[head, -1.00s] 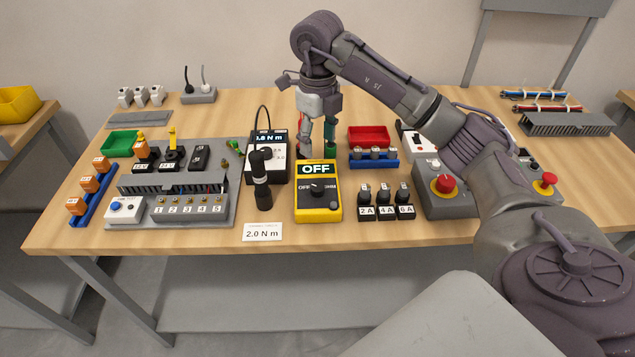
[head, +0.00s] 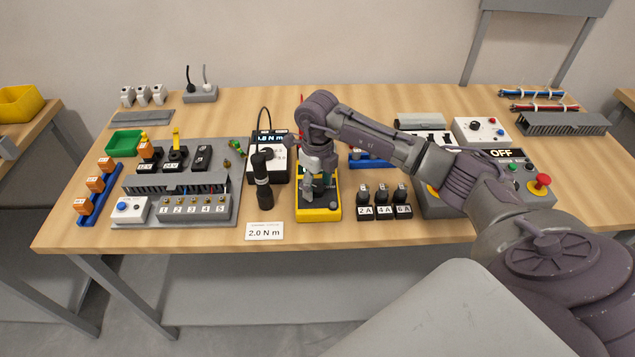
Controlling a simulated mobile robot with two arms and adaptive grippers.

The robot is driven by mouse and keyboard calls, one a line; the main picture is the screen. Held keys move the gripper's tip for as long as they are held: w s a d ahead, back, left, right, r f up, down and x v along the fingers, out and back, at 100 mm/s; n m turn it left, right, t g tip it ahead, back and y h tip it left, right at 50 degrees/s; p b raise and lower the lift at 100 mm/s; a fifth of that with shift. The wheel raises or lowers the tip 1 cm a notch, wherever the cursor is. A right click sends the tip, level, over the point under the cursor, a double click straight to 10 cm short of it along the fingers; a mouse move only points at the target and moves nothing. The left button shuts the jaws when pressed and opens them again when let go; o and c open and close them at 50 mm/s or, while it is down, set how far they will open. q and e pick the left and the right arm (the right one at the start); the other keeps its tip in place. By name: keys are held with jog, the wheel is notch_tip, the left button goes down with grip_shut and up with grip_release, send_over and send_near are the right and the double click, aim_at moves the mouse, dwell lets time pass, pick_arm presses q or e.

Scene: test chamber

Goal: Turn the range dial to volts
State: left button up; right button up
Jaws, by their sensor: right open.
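The yellow multimeter (head: 322,214) lies on the bench near its front edge, with a dark face. My right gripper (head: 318,192) points down over the middle of the meter, where the range dial sits, and is open. The gripper and wrist hide the dial and the meter's display, so the dial's setting cannot be read. Whether the fingers touch the dial cannot be told. My left gripper is not in view.
Left of the meter stand a black cylindrical tool (head: 262,180) and a torque display box (head: 270,155). Several black fuse blocks (head: 384,203) stand to its right, beside a grey control box (head: 430,205). A 2.0 N m card (head: 264,231) lies in front.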

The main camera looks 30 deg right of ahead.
grip_shut()
jog(key=shift+m, duration=0.3)
jog(key=m+b, duration=0.1)
jog(key=m, duration=0.3)
jog(key=shift+m, duration=0.3)
jog(key=m+b, duration=0.1)
jog(key=m, duration=0.2)
jog(key=shift+r+m, duration=0.1)
jog(key=shift+m, duration=1.6)
